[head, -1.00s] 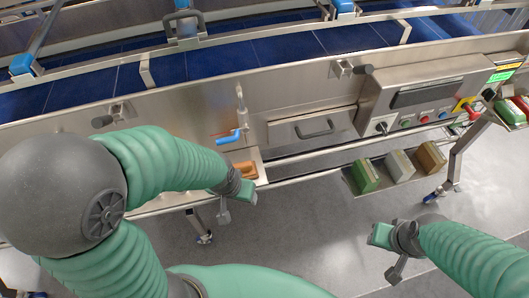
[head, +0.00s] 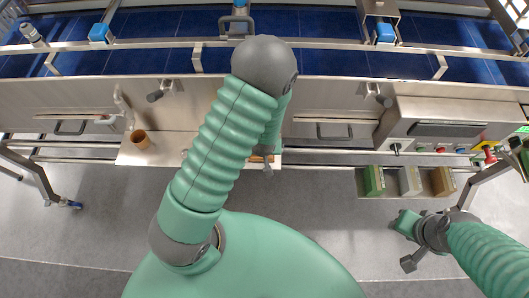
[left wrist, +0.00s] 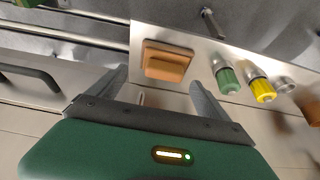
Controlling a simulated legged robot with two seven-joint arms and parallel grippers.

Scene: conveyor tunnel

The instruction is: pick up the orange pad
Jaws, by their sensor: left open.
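The orange pad (left wrist: 166,62) lies on a light metal shelf in the left wrist view. I cannot tell how large the gap is; no grip on the pad shows. In the head view my left arm and gripper (head: 266,160) hang over the shelf and largely hide the pad. My right gripper (head: 420,230) is at the lower right over the floor, away from the pad; its jaw opening is unclear.
An orange-brown cup (head: 140,139) stands on the shelf's left part. Green, grey and tan blocks (head: 410,181) sit on a rack at right. Drawer handles (head: 334,131) and clamp knobs project from the conveyor front.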

